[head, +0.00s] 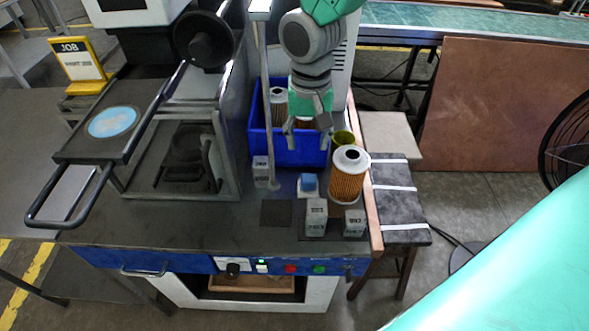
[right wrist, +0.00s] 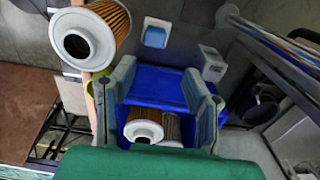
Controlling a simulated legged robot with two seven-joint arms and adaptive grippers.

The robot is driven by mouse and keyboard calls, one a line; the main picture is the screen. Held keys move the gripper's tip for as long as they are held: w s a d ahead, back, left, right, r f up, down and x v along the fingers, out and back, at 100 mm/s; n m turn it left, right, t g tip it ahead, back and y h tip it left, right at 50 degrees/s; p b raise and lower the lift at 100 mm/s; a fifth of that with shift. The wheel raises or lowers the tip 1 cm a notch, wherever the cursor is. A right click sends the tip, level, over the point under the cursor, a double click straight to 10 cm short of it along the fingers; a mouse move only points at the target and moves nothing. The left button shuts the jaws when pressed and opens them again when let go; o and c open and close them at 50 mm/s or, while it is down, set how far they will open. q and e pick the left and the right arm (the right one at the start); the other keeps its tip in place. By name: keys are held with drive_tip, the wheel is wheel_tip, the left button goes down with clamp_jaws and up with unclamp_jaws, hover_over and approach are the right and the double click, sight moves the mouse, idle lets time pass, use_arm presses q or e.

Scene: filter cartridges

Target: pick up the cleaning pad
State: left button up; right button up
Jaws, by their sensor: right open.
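A small blue-and-white block (head: 308,185), which looks like the cleaning pad, lies on the dark bench top in front of the blue bin. It also shows in the right wrist view (right wrist: 155,36), beyond the fingertips. My right gripper (head: 308,130) points down over the blue bin (head: 262,148), behind the pad and apart from it. In the right wrist view its fingers (right wrist: 160,76) are spread with nothing held between them. My left gripper is in neither view.
An orange pleated filter cartridge (head: 347,180) stands right of the pad, with a yellow-green cup (head: 343,138) behind it. Grey blocks (head: 316,217) stand in front. A thin post (head: 267,110) rises left of my gripper. Filters (right wrist: 144,127) lie in the bin.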

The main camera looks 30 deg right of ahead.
sight(309, 178)
drive_tip(key=f, duration=0.5)
drive_tip(key=d+f, duration=0.1)
drive_tip(key=f, duration=0.2)
drive_tip(key=shift+f+b, duration=0.1)
drive_tip(key=shift+b, duration=0.2)
wheel_tip(309, 178, down, 6)
drive_tip(key=shift+w+a+r, duration=0.1)
drive_tip(key=shift+a+r, duration=0.05)
drive_tip(key=shift+d, duration=0.2)
drive_tip(key=shift+c, duration=1.2)
drive_tip(key=c, duration=0.7)
